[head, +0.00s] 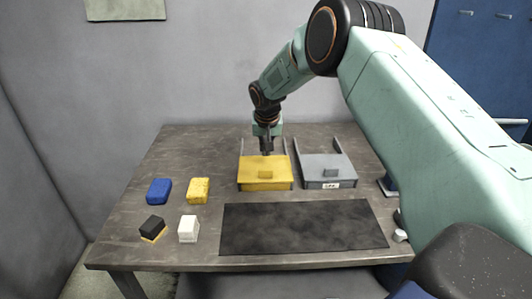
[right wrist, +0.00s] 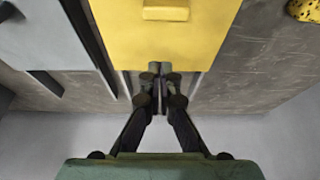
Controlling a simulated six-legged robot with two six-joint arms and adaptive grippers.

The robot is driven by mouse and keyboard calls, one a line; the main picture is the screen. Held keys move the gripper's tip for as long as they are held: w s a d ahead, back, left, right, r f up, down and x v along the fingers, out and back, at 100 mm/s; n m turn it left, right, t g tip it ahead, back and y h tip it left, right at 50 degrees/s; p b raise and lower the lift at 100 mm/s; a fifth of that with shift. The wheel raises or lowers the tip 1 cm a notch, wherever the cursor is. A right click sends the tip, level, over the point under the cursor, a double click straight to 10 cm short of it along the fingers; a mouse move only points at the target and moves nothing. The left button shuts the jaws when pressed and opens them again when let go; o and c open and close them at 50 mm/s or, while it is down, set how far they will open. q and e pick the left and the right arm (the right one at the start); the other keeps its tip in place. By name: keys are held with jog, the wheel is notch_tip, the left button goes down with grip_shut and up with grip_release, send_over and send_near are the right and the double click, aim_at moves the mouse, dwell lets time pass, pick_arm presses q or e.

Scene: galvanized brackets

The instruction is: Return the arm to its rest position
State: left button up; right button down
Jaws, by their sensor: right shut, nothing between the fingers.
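My right arm reaches in from the right in the head view, its gripper (head: 267,150) pointing down at the back edge of a yellow drawer box (head: 265,184). In the right wrist view the two fingers of this gripper (right wrist: 160,88) are together with nothing between them. They are close to the edge of the yellow box (right wrist: 200,40); I cannot tell whether they touch it. My left gripper is not in view.
A grey box (head: 325,182) stands right of the yellow one. A dark mat (head: 300,226) lies in front. A blue block (head: 159,191), yellow sponge (head: 198,189), black-and-yellow block (head: 153,229) and white block (head: 188,229) are on the left of the table (head: 140,205).

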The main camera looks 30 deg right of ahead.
jog(key=v, duration=0.7)
jog(key=shift+s+a+r, duration=0.15)
jog(key=shift+s+r, duration=0.05)
jog(key=shift+r, duration=0.1)
jog(key=shift+w, duration=0.1)
